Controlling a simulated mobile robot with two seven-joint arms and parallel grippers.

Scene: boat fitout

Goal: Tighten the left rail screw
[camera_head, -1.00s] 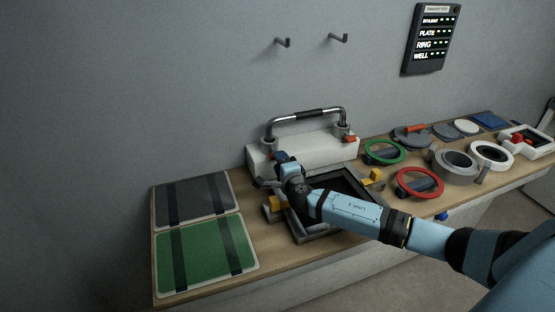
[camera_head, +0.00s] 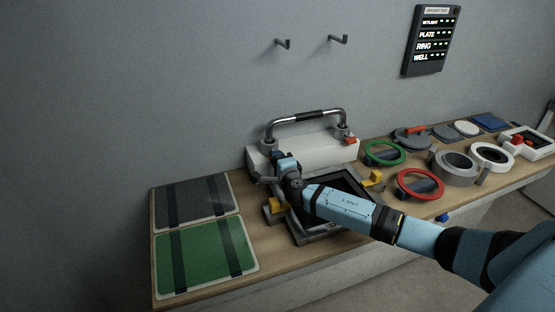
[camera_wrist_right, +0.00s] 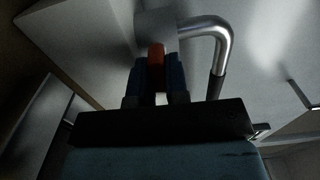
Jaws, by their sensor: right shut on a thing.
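The chrome rail (camera_head: 306,116) with a black grip stands on a white block (camera_head: 316,153), and shows in the right wrist view (camera_wrist_right: 219,52). In that wrist view an orange-red screw head (camera_wrist_right: 156,55) lies between the two blue fingers of my right gripper (camera_wrist_right: 157,75), at the foot of a rail post. My right gripper (camera_head: 277,156) is shut on it at the rail's left end; the head view hides the left screw behind the gripper. The right rail screw (camera_head: 350,140) is a red piece beside the right post. My left gripper is out of view.
A dark framed hatch (camera_head: 318,236) with yellow clamps (camera_head: 376,176) lies under my right arm. Green (camera_head: 205,256) and dark (camera_head: 192,201) panels lie left. A green ring (camera_head: 384,152), red ring (camera_head: 420,184) and other parts fill the right. A status board (camera_head: 431,41) hangs above.

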